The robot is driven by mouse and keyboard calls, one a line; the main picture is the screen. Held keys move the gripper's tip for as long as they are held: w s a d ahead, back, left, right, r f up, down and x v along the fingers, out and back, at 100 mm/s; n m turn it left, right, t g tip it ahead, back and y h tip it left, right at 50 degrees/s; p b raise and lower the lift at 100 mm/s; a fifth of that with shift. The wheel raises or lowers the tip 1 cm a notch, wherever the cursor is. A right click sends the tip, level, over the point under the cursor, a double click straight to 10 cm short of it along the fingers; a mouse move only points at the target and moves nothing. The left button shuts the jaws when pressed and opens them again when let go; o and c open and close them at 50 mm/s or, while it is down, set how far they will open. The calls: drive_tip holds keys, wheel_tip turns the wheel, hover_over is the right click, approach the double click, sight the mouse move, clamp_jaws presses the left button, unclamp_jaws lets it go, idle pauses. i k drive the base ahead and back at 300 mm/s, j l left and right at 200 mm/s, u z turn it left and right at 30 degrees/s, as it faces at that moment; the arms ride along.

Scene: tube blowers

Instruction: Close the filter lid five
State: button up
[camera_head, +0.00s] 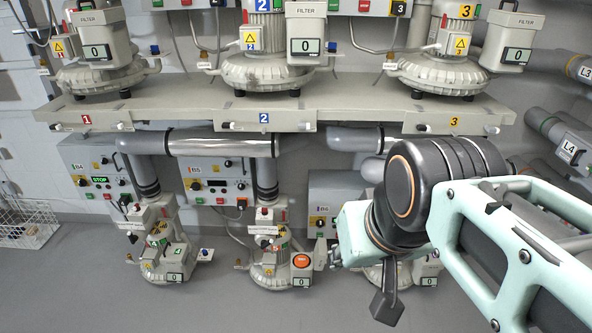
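Blower five (268,255) stands low in the middle, under the bench. Its small filter box (301,281) is at its right side, with a "0" display on the front. The top of this box shows a round orange face, and a thin pale plate (320,253) stands upright at its right edge. This plate looks like the filter lid five, standing open. My arm comes in from the right. A dark part at my arm's end (388,306) hangs to the right of the filter box, apart from it. The gripper's fingers cannot be made out clearly.
Above is a bench (350,108) with blowers 1, 2 and 3 and their filter boxes. Blower four (160,250) stands to the left; another blower (425,270) is partly behind my arm. Control panel B5 (215,182) and grey pipes are behind. The floor in front is clear.

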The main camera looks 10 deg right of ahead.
sight(320, 253)
drive_tip(key=k+l+u, duration=0.1)
drive_tip(key=l, duration=0.3)
drive_tip(key=k+l+u, duration=0.1)
drive_tip(key=l, duration=0.3)
drive_tip(key=k+l+u, duration=0.1)
drive_tip(key=l, duration=0.25)
drive_tip(key=k+l, duration=0.15)
drive_tip(key=l, duration=0.25)
drive_tip(key=k+l+u, duration=0.15)
drive_tip(key=l, duration=0.2)
drive_tip(key=k+l+u, duration=0.1)
drive_tip(key=l, duration=0.25)
drive_tip(key=l+u, duration=0.1)
drive_tip(key=l, duration=0.3)
drive_tip(key=k+l+u, duration=0.15)
drive_tip(key=l, duration=0.2)
drive_tip(key=i+l+u, duration=0.4)
drive_tip(key=i+l, duration=0.9)
drive_tip(key=l, duration=0.95)
